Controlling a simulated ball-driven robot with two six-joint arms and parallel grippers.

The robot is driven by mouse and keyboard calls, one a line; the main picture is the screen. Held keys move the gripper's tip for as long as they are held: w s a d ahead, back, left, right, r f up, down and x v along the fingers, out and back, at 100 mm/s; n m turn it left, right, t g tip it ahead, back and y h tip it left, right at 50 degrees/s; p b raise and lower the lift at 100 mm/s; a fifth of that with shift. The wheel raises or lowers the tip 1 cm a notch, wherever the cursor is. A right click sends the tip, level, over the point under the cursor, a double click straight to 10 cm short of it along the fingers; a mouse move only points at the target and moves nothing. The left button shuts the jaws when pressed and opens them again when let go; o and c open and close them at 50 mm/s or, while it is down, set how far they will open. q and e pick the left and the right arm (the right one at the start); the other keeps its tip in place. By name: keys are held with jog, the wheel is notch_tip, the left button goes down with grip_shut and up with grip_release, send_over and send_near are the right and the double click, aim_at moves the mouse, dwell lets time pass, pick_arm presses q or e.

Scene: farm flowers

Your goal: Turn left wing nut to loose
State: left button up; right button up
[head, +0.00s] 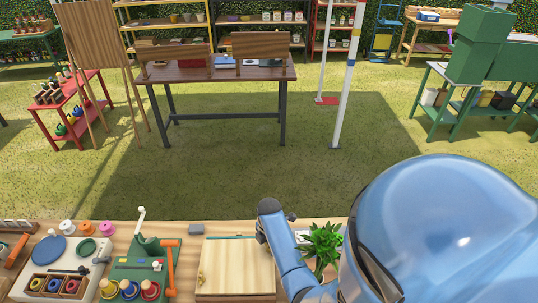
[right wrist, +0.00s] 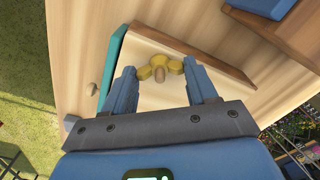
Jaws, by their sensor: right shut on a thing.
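A yellow wing nut (right wrist: 160,68) on a stud stands on the pale wooden face of a press board (right wrist: 165,94) in the right wrist view. My right arm covers the board's right edge there. I cannot tell from the frames which nut is held. My left gripper is not in view.
Left of the board stand a green tool stand (head: 148,257) with an orange-handled tool (head: 170,265) and colored spools. A potted green plant (head: 323,243) is at right. Grass lies beyond the bench.

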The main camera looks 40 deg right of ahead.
jog(key=n, duration=0.5)
jog(key=shift+w+r+n, duration=0.1)
jog(key=shift+n, duration=0.3)
jog(key=n, duration=0.5)
jog(key=shift+n, duration=0.3)
jog(key=o, duration=1.1)
jog(key=shift+c, duration=0.2)
notch_tip(320, 180, up, 11)
jog(key=b, duration=0.2)
